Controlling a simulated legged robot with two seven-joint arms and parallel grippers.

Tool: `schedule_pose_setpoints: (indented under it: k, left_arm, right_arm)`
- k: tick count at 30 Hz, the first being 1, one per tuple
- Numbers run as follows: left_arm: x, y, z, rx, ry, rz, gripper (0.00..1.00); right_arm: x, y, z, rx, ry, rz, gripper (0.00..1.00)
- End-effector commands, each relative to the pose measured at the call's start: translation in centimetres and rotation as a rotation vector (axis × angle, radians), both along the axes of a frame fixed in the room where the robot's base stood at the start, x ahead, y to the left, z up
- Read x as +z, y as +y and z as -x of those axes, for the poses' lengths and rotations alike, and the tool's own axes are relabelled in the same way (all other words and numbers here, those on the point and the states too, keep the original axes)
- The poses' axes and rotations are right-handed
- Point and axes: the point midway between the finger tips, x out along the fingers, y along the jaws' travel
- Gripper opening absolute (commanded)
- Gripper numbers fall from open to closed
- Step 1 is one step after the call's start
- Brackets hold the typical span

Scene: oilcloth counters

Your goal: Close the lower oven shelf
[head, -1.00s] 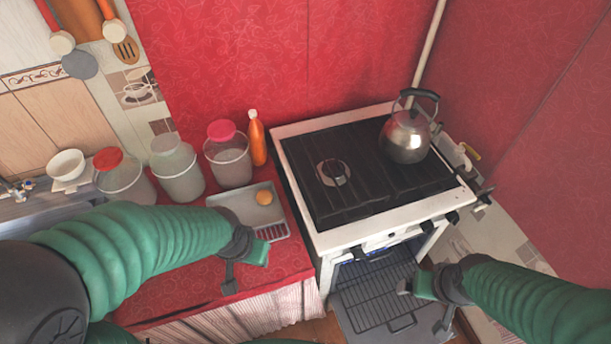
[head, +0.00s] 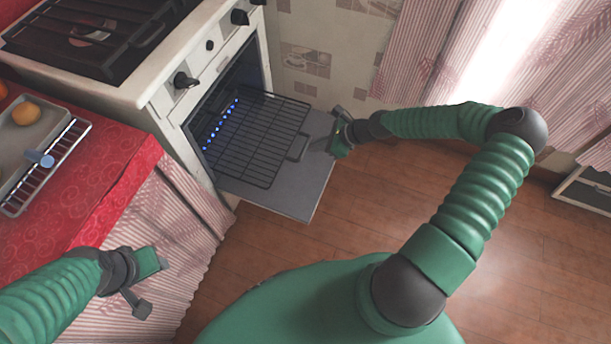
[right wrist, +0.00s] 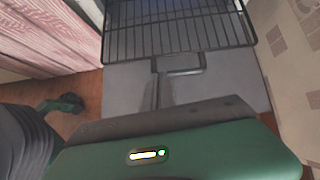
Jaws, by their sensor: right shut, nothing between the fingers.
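The oven shelf is a dark wire rack (head: 262,140) with a loop handle (head: 299,148) at its front. It sticks out of the oven over the lowered grey oven door (head: 290,205). I see only one rack, and its back end is hidden inside the oven. In the right wrist view, the rack (right wrist: 180,35) and handle (right wrist: 185,71) lie ahead of the fingers (right wrist: 156,93). My left gripper (head: 146,278) is by the striped curtain; its jaw opening is unclear.
The white stove (head: 150,85) carries knobs above the oven. A red counter (head: 110,165) with a tray (head: 50,130), an orange fruit (head: 25,113) and a striped curtain (head: 180,215) stands left. The wooden floor (head: 400,200) is clear right of the door.

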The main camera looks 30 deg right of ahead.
Motion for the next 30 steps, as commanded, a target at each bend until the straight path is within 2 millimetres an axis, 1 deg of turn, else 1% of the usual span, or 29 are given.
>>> schedule_pose_setpoints:
  k: [1,3,5,8,15,18,24,30]
  left_arm:
    - [-1.2,0.0,-0.1,0.0,-0.001,0.0,0.44]
    - [-1.2,0.0,-0.1,0.0,-0.002,0.0,0.44]
    - [-1.3,0.0,-0.1,0.0,-0.002,0.0,0.44]
    - [-2.2,0.0,-0.1,0.001,-0.002,0.0,0.44]
    - [-4.9,0.0,-0.1,0.001,-0.001,0.0,0.44]
    - [-5.6,0.0,-0.1,0.0,-0.001,0.0,0.44]
    - [-6.1,0.1,0.0,0.001,-0.001,0.0,0.44]
    - [-6.0,0.1,0.0,0.001,-0.001,0.0,0.44]
  right_arm:
    - [-0.9,-0.7,-0.5,-0.05,-0.004,-0.033,0.0]
    - [-0.9,-1.1,-0.9,-0.082,-0.006,-0.054,0.0]
    - [-1.0,-0.9,-1.1,-0.085,-0.005,-0.057,0.0]
    - [-2.2,-0.2,-1.8,-0.081,-0.003,-0.056,0.0]
    - [-5.9,2.0,-4.5,-0.079,-0.003,-0.055,0.0]
    - [-6.9,2.7,-5.4,-0.079,-0.003,-0.055,0.0]
    - [-7.5,3.3,-6.2,-0.08,-0.003,-0.053,0.0]
    - [-7.4,3.3,-6.2,-0.081,-0.003,-0.053,0.0]
